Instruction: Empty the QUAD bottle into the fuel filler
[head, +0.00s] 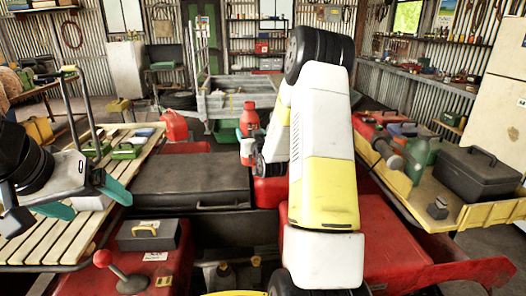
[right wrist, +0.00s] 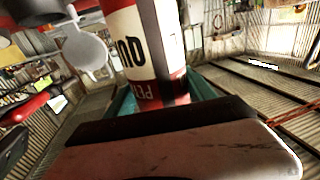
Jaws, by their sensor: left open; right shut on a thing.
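The QUAD bottle (head: 249,118), red with a white label band, is held up near the middle of the head view. It looks roughly upright there, with its narrow end up. In the right wrist view the bottle (right wrist: 130,45) shows its black lettering close up, between teal fingers. My right gripper (right wrist: 160,92) is shut on it; in the head view my right arm partly hides this gripper. My left gripper (head: 88,200) is open and empty at the left, over the slatted bench. I cannot make out the fuel filler; my right arm covers part of the red quad (head: 385,240).
The slatted bench (head: 65,225) stands at left. A black case (head: 190,180) lies behind a grey box with a yellow handle (head: 148,235). A yellow-edged tray (head: 440,215) at right carries a dark toolbox (head: 480,175). A trailer (head: 230,100) stands behind.

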